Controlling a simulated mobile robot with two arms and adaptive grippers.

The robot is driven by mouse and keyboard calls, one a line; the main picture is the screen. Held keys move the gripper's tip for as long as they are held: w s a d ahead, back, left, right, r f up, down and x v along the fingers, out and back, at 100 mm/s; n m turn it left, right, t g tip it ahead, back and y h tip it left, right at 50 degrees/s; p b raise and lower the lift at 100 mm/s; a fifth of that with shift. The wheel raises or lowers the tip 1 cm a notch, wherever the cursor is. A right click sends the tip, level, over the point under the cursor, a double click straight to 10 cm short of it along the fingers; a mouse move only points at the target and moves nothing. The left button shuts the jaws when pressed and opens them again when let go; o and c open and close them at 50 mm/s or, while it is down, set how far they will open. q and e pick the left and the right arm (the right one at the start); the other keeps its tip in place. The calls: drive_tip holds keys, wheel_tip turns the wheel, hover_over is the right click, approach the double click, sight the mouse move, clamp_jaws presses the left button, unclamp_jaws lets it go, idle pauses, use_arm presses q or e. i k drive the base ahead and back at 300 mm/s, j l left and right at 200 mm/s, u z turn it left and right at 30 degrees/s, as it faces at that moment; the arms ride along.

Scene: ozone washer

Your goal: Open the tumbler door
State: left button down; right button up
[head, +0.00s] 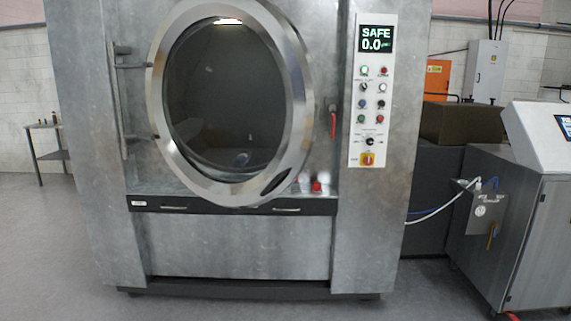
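The tumbler door (298,75) is a large round door with a wide metal ring and dark glass, on the front of a tall grey metal machine (235,248). It appears shut, or nearly so, against the front. Hinge brackets (133,66) join its left side to a vertical bar. A red handle (333,122) is on the front, right of the door. Neither of my grippers is in view.
A control panel (373,90) right of the door reads SAFE 0.0. A grey cabinet (510,215) with hoses stands at the right. A small table (47,150) stands at the far left. The grey floor (55,255) is clear at the front left.

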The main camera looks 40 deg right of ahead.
sight(291, 54)
drive_tip(key=i+l+u, duration=0.1)
drive_tip(key=l, duration=0.9)
drive_tip(key=i+l, duration=0.1)
drive_tip(key=l, duration=0.9)
drive_tip(key=i+l+u, duration=0.15)
drive_tip(key=l, duration=0.85)
drive_tip(key=k, duration=0.05)
